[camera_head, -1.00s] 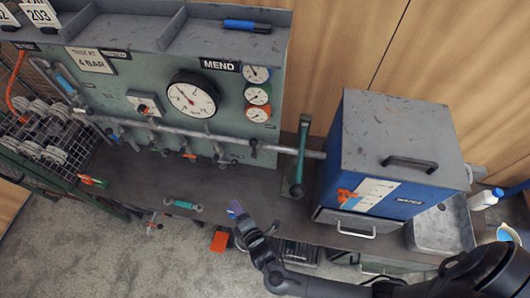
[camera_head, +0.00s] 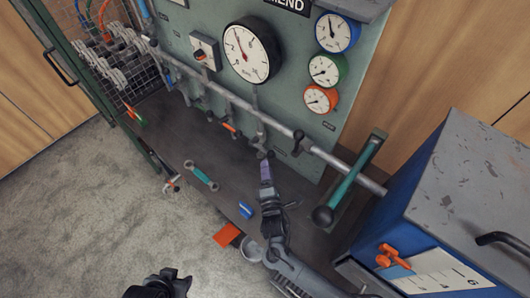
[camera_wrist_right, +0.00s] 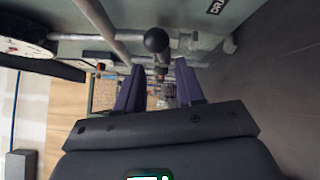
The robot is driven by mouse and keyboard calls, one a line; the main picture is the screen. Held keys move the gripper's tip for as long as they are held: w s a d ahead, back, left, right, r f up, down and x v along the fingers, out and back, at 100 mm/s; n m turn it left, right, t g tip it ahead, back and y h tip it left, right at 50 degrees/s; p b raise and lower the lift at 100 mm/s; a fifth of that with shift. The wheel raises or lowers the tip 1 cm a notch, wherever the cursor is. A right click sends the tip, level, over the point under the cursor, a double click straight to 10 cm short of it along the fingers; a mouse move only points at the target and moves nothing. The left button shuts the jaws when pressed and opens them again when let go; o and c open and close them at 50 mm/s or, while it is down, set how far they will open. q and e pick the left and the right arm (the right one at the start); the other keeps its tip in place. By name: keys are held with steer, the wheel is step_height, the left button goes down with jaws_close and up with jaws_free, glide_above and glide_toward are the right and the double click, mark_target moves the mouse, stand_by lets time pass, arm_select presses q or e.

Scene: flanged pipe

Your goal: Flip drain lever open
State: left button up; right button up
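A lever with a dark ball knob (camera_wrist_right: 156,42) shows in the right wrist view, beside a grey pipe fitting and near a partly cut-off label (camera_wrist_right: 215,6) starting "DR". In the head view a small lever and fitting (camera_head: 261,147) stand low on the vertical pipe, just past my right gripper (camera_head: 266,172). In the wrist view the right gripper's two purple fingers (camera_wrist_right: 158,85) are apart, with the knob beyond and above the gap; I see no grip on it. A dark part of my left gripper (camera_head: 165,283) shows at the bottom edge; its fingers are unclear.
A long grey pipe (camera_head: 225,98) crosses the gauge panel. A green-handled lever (camera_head: 348,180) and a blue cabinet (camera_head: 402,225) stand to the right. A turquoise wrench (camera_head: 201,176), a blue item (camera_head: 245,210) and an orange item (camera_head: 227,235) lie near the bench front.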

mark_target(263, 149)
steer(key=w+b, duration=0.1)
steer(key=w, duration=0.4)
steer(key=w+b, duration=0.1)
steer(key=w, duration=0.1)
steer(key=shift+w+a+b, duration=0.25)
steer(key=shift+b, duration=0.05)
steer(key=shift+w+r, duration=0.1)
steer(key=shift+w, duration=0.4)
steer(key=shift+c, duration=0.3)
steer(key=shift+a, duration=0.15)
jaws_close()
